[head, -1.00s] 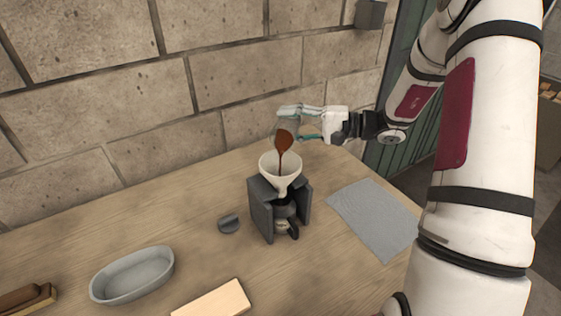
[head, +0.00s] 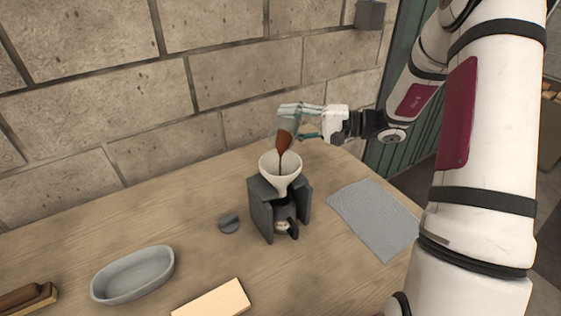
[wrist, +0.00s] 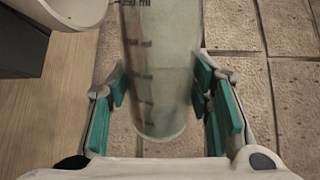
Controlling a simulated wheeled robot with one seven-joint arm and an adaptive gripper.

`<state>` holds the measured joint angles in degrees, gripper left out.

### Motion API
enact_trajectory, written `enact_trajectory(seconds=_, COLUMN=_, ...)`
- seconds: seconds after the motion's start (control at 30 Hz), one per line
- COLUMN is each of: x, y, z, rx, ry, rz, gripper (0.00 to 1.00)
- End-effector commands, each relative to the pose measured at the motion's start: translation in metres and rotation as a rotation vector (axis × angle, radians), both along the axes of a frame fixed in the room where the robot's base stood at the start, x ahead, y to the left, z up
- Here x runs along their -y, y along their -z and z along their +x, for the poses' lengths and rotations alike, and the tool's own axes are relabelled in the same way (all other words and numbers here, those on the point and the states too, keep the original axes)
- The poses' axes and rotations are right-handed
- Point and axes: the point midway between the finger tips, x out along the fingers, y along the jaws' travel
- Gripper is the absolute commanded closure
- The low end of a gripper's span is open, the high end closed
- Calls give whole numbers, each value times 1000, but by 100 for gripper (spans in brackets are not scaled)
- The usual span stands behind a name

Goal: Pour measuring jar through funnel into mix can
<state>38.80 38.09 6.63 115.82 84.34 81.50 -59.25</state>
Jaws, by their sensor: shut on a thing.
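My gripper (head: 304,121) is shut on the clear measuring jar (head: 286,125), which is tilted with its mouth down to the left over the funnel. Brown liquid runs from the jar in a thin stream into the white funnel (head: 279,163). In the wrist view the jar (wrist: 158,95), with dark scale marks, sits between the teal finger pads. The funnel rests on a dark grey stand (head: 261,208). The dark mix can (head: 285,222) is inside the stand below the funnel, mostly hidden. The funnel rim (wrist: 75,12) shows at the wrist view's top left.
A small dark grey disc-like piece (head: 229,223) lies left of the stand. A grey oval dish (head: 133,274), a pale board (head: 212,300) and a brown brush-like item (head: 27,298) lie further left and front. A grey cloth (head: 374,218) lies to the right. A block wall closes the back.

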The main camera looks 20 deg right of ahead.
Motion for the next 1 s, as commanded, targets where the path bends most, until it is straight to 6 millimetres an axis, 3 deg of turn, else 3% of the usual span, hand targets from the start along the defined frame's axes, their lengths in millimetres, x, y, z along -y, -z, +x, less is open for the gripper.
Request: enact_trajectory(seconds=1.0, x=-1, y=-6, z=-1, rx=51, ry=1, rz=-32, gripper=90)
